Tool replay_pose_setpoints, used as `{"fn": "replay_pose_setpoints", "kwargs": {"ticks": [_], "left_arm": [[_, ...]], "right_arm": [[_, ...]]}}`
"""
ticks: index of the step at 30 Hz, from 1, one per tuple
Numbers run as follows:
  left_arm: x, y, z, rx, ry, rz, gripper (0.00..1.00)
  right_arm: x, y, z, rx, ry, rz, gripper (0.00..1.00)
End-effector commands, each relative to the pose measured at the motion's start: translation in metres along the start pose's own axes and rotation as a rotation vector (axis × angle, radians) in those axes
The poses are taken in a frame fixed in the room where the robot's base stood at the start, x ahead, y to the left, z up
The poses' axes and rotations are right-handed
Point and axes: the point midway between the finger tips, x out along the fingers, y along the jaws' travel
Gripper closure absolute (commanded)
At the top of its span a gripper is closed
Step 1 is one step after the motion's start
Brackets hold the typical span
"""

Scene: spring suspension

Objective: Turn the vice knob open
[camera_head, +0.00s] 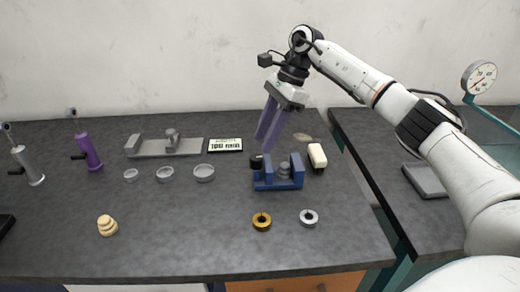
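A blue vice (278,184) stands near the right side of the dark table, with a grey round piece (284,170) between its jaws. A black knob (256,162) is at the vice's left end. My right gripper (265,144) reaches in from the right with two purple fingers pointing down. Its fingers look apart, with nothing seen between them. The fingertips are just above the knob in the picture; the exact gap in depth is hard to tell. My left gripper is not in view.
A cream block (317,156) stands right of the vice. A gold ring (262,221) and silver ring (309,218) lie in front. A grey fixture (165,147), small sign (225,145) and shallow dishes (204,173) are left. The front middle is clear.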

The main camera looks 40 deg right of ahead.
Motion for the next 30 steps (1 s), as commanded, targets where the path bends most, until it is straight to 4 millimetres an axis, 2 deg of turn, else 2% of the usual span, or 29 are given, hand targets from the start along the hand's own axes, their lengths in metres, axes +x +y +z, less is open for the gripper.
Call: {"fn": "replay_pose_setpoints", "kwargs": {"ticks": [3, 9, 30], "left_arm": [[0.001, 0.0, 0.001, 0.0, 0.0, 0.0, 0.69], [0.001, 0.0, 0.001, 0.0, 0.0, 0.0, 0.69], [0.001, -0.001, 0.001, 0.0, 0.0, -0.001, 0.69]], "right_arm": [[-0.024, -0.001, 0.0, -0.001, -0.002, -0.003, 0.65], [-0.047, 0.0, 0.0, 0.0, -0.001, 0.0, 0.65], [-0.051, 0.0, 0.0, -0.001, -0.001, 0.001, 0.65]]}}
